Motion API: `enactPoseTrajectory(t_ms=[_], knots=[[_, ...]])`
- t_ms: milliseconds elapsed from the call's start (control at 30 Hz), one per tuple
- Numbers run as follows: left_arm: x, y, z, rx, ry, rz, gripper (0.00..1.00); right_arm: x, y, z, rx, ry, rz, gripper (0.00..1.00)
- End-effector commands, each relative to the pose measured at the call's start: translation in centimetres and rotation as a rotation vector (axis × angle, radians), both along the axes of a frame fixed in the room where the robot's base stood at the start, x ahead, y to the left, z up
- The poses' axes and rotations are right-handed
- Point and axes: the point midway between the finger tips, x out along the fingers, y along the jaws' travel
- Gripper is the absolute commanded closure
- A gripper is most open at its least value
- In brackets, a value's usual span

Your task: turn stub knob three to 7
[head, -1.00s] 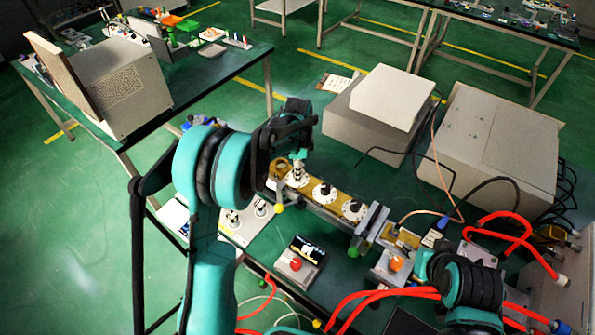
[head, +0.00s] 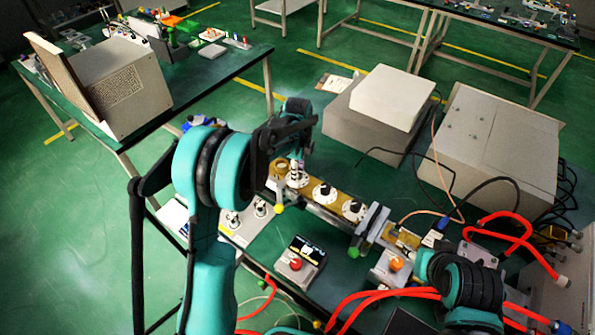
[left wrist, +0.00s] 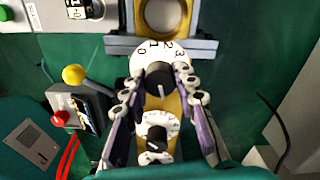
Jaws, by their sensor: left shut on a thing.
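Three black knobs on white dials stand in a row on a brass-coloured strip (head: 309,193). My left gripper (left wrist: 159,82) is shut on the black knob (left wrist: 159,76) at the far-left end of the row in the head view. In the left wrist view its fingers lie on both sides of this knob, over a white dial (left wrist: 149,55) marked 0, 1, 2, 3 along its visible edge. The knob's light pointer line faces down in that view; the dial's lower part is hidden. The middle knob (head: 323,189) and the right knob (head: 353,206) stand free. My right gripper is not distinguishable.
A box with a red button (head: 295,264) and a box with an orange button (head: 396,263) stand in front of the strip. A yellow ball-tipped lever (left wrist: 74,74) is close beside my left fingers. Red cables (head: 378,294) cross the front right.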

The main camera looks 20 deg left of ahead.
Motion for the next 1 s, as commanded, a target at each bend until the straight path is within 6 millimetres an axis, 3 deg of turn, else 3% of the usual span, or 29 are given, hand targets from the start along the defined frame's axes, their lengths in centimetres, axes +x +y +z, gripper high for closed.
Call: enactPoseTrajectory(t_ms=[200,233,300,667,767,1000], knots=[[0.1,0.0,0.0,0.000,-0.002,0.001,1.00,0.0,0.0,0.0,0.000,0.000,0.000,0.60],[0.1,0.0,0.0,0.000,-0.002,0.001,0.67,0.0,0.0,0.0,0.000,0.000,0.000,0.60],[0.1,0.0,0.0,0.000,-0.002,0.001,0.51,0.0,0.0,0.0,0.000,0.000,0.000,0.60],[0.0,0.0,0.4,0.000,-0.001,0.001,0.51,0.0,0.0,0.0,0.000,0.000,0.000,0.60],[0.0,0.0,1.6,0.000,-0.001,0.001,0.51,0.0,0.0,0.0,0.000,0.000,0.000,0.60],[0.0,0.0,6.7,0.000,-0.001,0.001,0.51,0.0,0.0,0.0,0.000,0.000,0.000,0.60]])
